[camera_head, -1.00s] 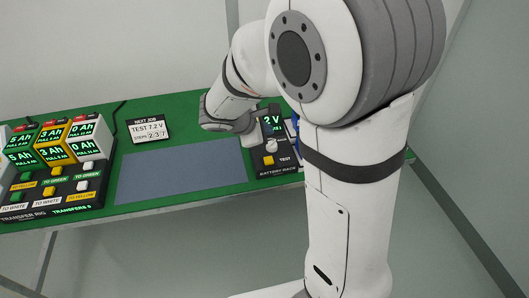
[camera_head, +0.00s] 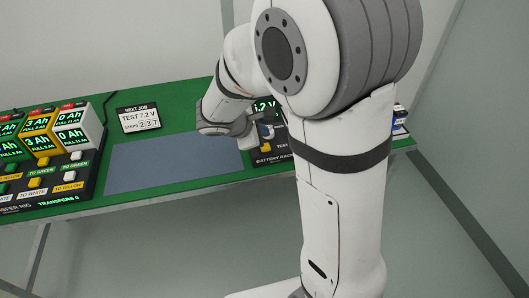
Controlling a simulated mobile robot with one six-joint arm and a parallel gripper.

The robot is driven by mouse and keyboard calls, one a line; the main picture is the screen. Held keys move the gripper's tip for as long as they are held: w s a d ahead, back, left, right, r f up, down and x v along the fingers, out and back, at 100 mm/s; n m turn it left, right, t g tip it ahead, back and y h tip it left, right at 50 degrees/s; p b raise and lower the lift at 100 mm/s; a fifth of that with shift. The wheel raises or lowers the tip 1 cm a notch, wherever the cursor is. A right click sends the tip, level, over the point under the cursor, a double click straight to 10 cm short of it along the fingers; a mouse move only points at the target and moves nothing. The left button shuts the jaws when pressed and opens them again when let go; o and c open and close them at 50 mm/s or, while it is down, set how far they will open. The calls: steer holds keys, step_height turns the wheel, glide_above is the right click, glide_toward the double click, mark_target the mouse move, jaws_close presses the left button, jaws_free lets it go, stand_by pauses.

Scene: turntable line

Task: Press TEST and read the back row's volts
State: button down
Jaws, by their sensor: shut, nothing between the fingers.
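The battery rack (camera_head: 264,158) is a dark box near the right end of the green bench, mostly behind my arm. Its lit display (camera_head: 264,104) shows "6.2 V", with its edges partly covered by my arm. My gripper (camera_head: 266,134) is shut and empty, low over the rack's front panel where the TEST control is.
A "NEXT JOB" card (camera_head: 139,117) reads "TEST 7.2 V", steps 2 3 7. A blue-grey mat (camera_head: 175,163) lies empty on the green bench (camera_head: 185,115). The transfer rig (camera_head: 60,200) at left holds green, yellow and white units with Ah displays and reads "TRANSFERS 0".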

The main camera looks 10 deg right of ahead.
mark_target(268, 143)
steer(key=shift+f+b, duration=0.65)
steer(key=shift+f, duration=0.55)
stand_by(1.0)
steer(key=shift+f+b, duration=0.4)
steer(key=shift+b, duration=0.1)
steer(key=shift+f+b, duration=0.4)
stand_by(0.6)
steer(key=shift+r, duration=0.15)
steer(key=shift+r+p, duration=0.6)
steer(key=shift+r, duration=0.1)
step_height(268, 143, up, 5)
steer(key=p, duration=0.4)
